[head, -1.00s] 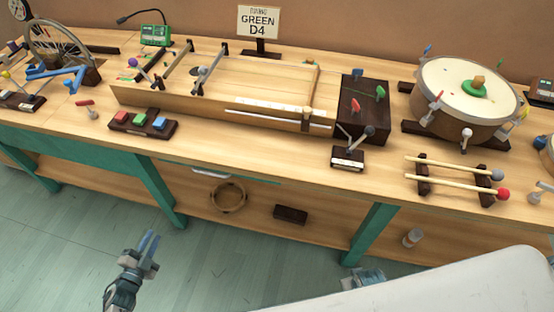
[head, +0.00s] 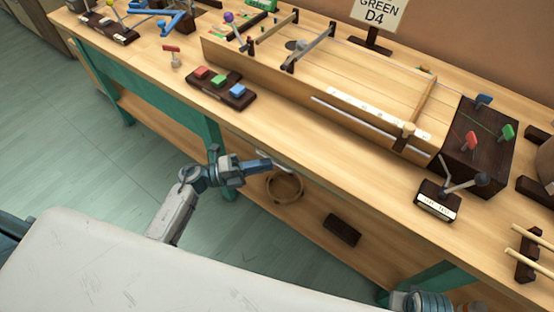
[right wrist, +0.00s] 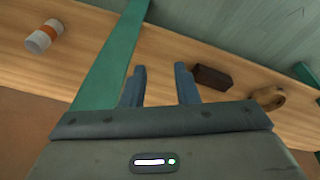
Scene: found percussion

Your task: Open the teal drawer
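The teal drawer is mostly hidden below the bench's front edge. Its pale handle (head: 277,158) shows under the edge in the head view. My left gripper (head: 262,165) is beside the handle, its blue fingers pointing right toward it. The fingers overlap in this view, so I cannot tell whether they are open or touch the handle. My right gripper (right wrist: 161,88) is open and empty in the right wrist view, with a clear gap between its fingers, near a teal bench leg (right wrist: 110,58).
The lower shelf holds a wooden ring (head: 284,187) and a dark block (head: 342,230). A white-and-orange can (right wrist: 43,36) lies in the right wrist view. The benchtop (head: 300,130) above carries a button panel (head: 221,88) and a long wooden instrument. The floor in front is free.

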